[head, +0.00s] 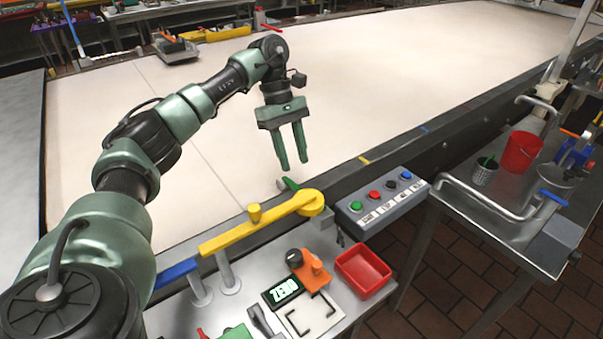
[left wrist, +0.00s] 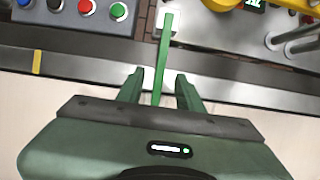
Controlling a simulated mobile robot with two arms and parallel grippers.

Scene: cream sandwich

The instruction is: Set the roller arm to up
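A yellow arm (head: 262,222) with a round pivot end and an upright knob lies along the near edge of the conveyor, its left end resting near a blue bar (head: 176,273). A short green lever (head: 288,184) sticks up beside the pivot end. No label shows which of these is the roller arm. My left gripper (head: 293,166) points down over the conveyor edge, just above the green lever. Its fingers are apart. In the left wrist view the green lever (left wrist: 163,60) runs lengthwise between the open fingers (left wrist: 158,88), with a gap on each side. My right gripper is out of view.
A control box (head: 383,203) with several coloured buttons stands right of the pivot. A red tray (head: 362,271), an orange device (head: 310,270) and a scale display (head: 282,292) sit on the near table. The conveyor's pale surface (head: 400,70) is mostly clear.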

